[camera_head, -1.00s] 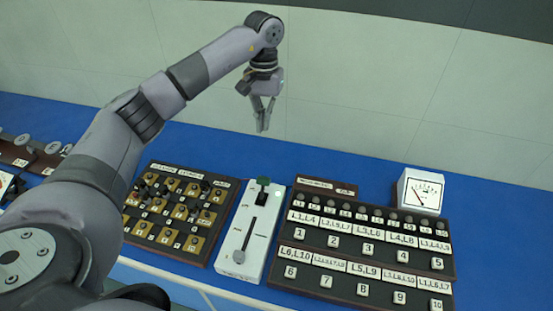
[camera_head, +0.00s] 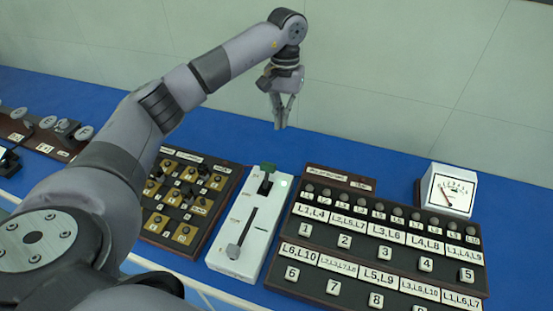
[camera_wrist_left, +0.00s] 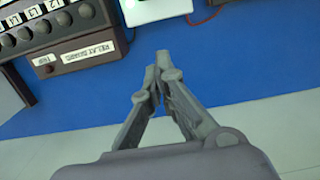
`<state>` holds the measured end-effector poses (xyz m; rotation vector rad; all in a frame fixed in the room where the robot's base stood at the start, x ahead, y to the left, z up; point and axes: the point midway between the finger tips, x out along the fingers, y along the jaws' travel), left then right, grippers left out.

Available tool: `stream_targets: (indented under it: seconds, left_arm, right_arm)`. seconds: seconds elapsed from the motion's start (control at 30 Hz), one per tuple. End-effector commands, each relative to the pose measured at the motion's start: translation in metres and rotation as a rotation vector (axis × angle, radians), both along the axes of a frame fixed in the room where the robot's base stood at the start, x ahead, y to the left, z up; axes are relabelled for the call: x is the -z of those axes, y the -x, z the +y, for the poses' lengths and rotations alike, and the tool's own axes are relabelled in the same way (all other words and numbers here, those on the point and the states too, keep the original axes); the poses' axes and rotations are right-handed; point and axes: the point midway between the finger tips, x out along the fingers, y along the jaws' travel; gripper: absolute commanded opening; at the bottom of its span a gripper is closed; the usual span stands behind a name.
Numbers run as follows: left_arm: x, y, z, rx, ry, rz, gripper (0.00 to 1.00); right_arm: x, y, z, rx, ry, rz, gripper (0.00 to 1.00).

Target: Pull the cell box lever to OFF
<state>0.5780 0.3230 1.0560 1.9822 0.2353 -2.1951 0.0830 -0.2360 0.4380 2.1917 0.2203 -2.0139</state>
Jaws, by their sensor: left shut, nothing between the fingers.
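The white cell box (camera_head: 222,259) lies on the blue bench at centre in the head view. A dark slot runs along its top. My right gripper is not in view.
A dark board with numbered buttons (camera_head: 345,242) stands right of the box, with a white meter (camera_head: 447,192) behind it. A brown board with gold plates and dark knobs (camera_head: 228,180) stands close on the left. Bare blue bench (camera_head: 350,160) lies behind.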

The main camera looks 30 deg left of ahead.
Motion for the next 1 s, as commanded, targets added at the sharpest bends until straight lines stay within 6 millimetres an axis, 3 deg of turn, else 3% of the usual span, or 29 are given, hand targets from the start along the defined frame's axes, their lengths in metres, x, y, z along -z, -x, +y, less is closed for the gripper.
stream_targets:
  seconds: [0.5,0.67,0.97,1.0]
  left_arm:
    - [0.008,0.001,0.0,0.0,0.0,0.002,0.0]
    - [0.033,0.004,-0.001,0.0,0.0,0.005,0.0]
    - [0.097,0.011,-0.003,0.0,0.0,0.006,0.0]
    - [0.097,0.014,-0.003,0.001,0.002,0.002,0.0]
  right_arm:
    - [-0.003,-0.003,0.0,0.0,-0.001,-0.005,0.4]
    - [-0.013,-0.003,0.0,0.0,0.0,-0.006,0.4]
    - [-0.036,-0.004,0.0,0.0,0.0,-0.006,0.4]
    - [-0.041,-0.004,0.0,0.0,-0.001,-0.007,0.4]
